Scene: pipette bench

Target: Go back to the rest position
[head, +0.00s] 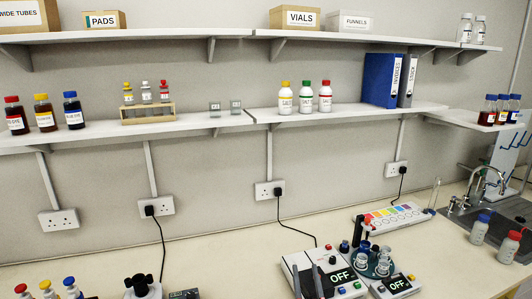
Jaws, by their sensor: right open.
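My right gripper (307,270) shows at the bottom edge, right of centre, as two dark upright fingers. They are apart with nothing visible between them, in front of a white device (335,266) with a display reading OFF. I cannot tell how far above the bench the fingers are, or whether they touch the device. The rest of that gripper is cut off by the bottom edge. My left gripper is not in view.
A round rack with tubes (375,262) and a second OFF display (398,284) stand close right of my right gripper. Bottles and a black-topped device (142,286) are at lower left. Shelves (200,129) carry bottles and binders.

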